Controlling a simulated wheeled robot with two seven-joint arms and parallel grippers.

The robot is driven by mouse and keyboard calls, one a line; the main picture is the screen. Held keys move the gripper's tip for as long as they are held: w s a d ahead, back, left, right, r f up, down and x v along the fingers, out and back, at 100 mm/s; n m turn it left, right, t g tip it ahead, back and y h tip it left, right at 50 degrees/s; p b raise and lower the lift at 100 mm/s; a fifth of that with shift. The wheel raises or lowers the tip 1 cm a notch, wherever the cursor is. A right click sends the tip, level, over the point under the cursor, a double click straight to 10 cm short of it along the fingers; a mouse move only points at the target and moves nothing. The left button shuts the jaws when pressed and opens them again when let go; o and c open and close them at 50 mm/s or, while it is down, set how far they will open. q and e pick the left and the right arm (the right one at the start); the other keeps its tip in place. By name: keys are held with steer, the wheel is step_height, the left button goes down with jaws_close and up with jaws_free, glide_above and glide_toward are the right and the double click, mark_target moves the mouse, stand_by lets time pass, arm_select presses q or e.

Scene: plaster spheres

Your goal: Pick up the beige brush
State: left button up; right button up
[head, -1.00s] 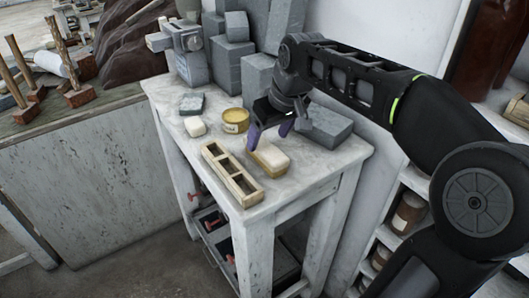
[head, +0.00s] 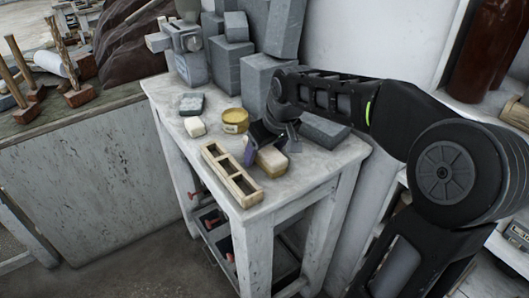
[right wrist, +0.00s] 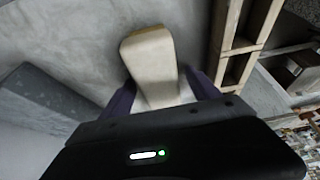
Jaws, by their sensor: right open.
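The beige brush (head: 271,160) lies on the pale worktable (head: 296,188), near its front right part. It shows as a cream, rounded block in the right wrist view (right wrist: 150,58). My right gripper (head: 264,150) is low over it, with its purple fingers open. In the right wrist view the fingers (right wrist: 162,95) stand on either side of the brush's near end. The gripper body hides part of that end, and I cannot tell whether either finger touches it. My left gripper is not in view.
A wooden divided box (head: 218,166) stands close to the left of the brush. A yellow tin (head: 235,121), a small cream block (head: 195,127) and a dark grey block (head: 191,104) lie further back. A flat grey block (head: 325,131) lies behind the gripper.

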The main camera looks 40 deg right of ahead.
steer(key=shift+c, duration=0.2)
stand_by(0.3)
jaws_close()
stand_by(0.6)
